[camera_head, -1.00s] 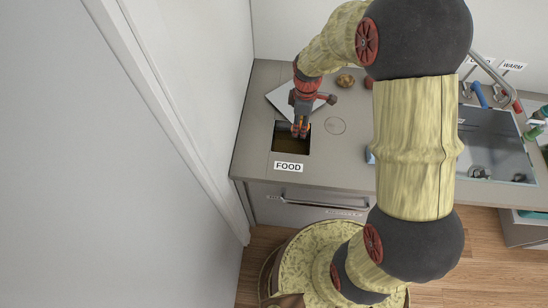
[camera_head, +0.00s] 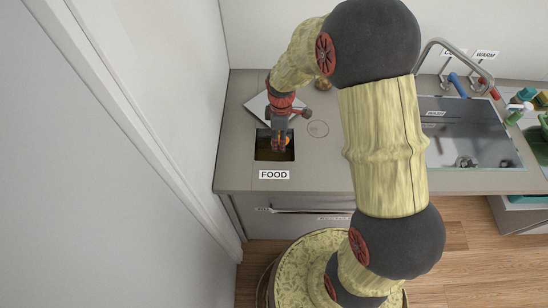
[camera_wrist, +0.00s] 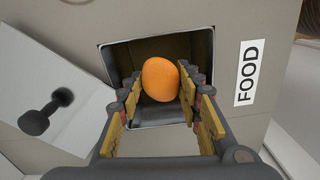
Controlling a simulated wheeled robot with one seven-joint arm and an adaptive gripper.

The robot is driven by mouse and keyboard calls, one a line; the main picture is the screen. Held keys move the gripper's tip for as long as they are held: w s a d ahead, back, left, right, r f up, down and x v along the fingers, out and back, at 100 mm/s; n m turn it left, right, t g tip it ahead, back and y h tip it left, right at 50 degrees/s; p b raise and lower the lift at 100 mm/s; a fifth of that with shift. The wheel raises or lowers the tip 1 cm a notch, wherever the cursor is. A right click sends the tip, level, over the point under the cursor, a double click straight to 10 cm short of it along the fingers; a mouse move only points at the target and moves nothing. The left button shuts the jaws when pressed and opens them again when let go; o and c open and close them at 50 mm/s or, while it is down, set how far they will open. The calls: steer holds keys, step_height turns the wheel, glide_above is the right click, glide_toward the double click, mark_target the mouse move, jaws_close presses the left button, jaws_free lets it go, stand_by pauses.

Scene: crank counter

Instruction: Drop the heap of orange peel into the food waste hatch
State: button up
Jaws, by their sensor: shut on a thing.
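The heap of orange peel (camera_wrist: 160,79) shows as a rounded orange lump between the two fingers of my gripper (camera_wrist: 160,92) in the wrist view. My gripper is shut on it, with a finger on each side. In the head view, my gripper (camera_head: 281,146) points down over the food waste hatch (camera_head: 263,150), a dark rectangular opening in the counter, and hides most of the peel. The hatch (camera_wrist: 200,45) also shows behind the peel in the wrist view, with a FOOD label (camera_wrist: 246,72) beside it. I cannot tell whether the fingertips are below the rim.
A pale panel (camera_head: 256,103) lies on the counter behind the hatch; a dark knobbed piece (camera_wrist: 45,113) shows against it. A round outline (camera_head: 318,129) marks the counter to the right. A brownish item (camera_head: 323,84) lies at the back. A sink (camera_head: 470,145) is farther right; a wall stands left.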

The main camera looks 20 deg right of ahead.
steer(key=o, duration=1.1)
steer(key=shift+r, duration=0.1)
step_height(320, 180, up, 12)
steer(key=shift+f, duration=0.1)
stand_by(0.4)
